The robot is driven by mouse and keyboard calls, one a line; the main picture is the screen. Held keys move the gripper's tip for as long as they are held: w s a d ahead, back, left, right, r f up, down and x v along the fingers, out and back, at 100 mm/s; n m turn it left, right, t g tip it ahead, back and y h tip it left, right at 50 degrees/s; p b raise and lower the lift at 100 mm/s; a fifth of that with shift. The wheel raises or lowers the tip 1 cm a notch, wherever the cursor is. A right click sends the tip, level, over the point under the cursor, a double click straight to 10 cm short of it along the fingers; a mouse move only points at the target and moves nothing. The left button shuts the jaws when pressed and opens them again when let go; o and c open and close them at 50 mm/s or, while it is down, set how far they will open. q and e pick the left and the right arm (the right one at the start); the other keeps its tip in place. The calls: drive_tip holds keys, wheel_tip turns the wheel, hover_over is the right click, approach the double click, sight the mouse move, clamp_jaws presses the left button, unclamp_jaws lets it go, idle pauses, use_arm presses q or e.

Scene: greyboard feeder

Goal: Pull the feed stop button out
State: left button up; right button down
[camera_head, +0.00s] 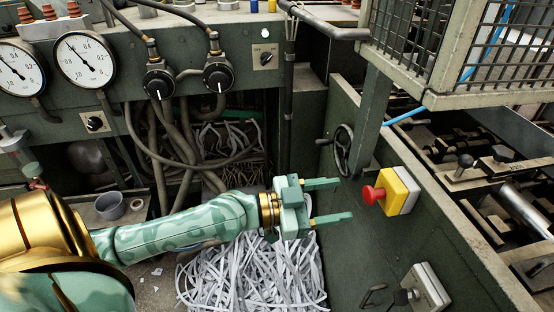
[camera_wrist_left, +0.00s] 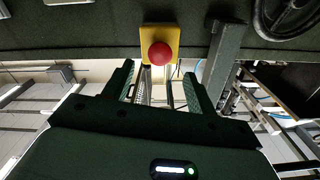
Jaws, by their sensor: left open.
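The feed stop button (camera_head: 373,195) is a red mushroom head on a yellow box (camera_head: 397,191) with a grey back, fixed to the dark green machine wall right of centre. In the left wrist view the red button (camera_wrist_left: 160,54) sits in front of its yellow plate (camera_wrist_left: 176,40), beyond and roughly between my fingertips. My left gripper (camera_head: 333,201) is open and empty. Its two green fingers point right toward the button, with a gap left before it. The left gripper also shows in the wrist view (camera_wrist_left: 160,82). My right gripper is not in view.
A handwheel (camera_head: 343,150) is on the wall above and left of the button. A grey box with a lever (camera_head: 427,287) is below. A mesh cage (camera_head: 455,45) overhangs at upper right. Shredded paper strips (camera_head: 250,275) lie below the gripper. Gauges (camera_head: 86,60) and knobs line the back panel.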

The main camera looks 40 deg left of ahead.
use_arm(q)
drive_tip(key=p+v, duration=0.1)
drive_tip(key=v, duration=1)
drive_tip(key=shift+s, duration=0.2)
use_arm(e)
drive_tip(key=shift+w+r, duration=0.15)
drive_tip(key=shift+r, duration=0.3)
use_arm(q)
drive_tip(key=shift+a+f, duration=0.1)
drive_tip(key=shift+a, duration=0.05)
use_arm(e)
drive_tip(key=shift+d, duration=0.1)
